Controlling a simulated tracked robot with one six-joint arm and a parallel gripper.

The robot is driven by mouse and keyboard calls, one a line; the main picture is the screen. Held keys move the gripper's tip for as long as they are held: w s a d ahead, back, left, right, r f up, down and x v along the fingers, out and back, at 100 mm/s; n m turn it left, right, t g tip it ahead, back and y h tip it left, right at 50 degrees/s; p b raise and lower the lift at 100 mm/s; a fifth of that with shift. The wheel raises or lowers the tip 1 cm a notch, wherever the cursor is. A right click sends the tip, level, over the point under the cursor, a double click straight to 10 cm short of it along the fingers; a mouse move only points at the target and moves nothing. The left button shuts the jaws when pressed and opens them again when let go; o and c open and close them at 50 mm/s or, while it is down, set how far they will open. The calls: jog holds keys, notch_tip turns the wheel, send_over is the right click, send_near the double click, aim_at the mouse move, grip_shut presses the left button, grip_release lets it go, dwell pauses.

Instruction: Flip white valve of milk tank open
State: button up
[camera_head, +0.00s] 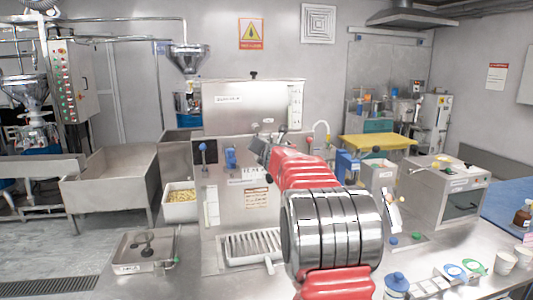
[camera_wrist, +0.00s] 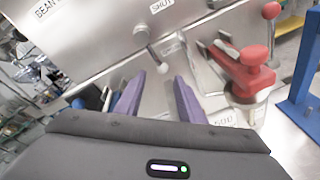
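In the wrist view, a white lever valve (camera_wrist: 152,50) with a rounded knob at each end is on the steel front of a tank (camera_wrist: 90,45). A label reading "SHUT" is above it. My gripper (camera_wrist: 160,80) is open, its two purple fingers apart. The lever's lower end shows between the fingertips; I cannot tell whether they touch it. In the head view, my gripper (camera_head: 262,150) is close to the front of the steel machine (camera_head: 225,115). The white valve cannot be made out there, and my arm covers part of the machine.
In the head view, blue-handled levers (camera_head: 230,158) are left of my gripper. Cups (camera_head: 505,263) and bottles stand at the counter's right.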

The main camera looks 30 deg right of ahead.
jog(key=v, duration=0.9)
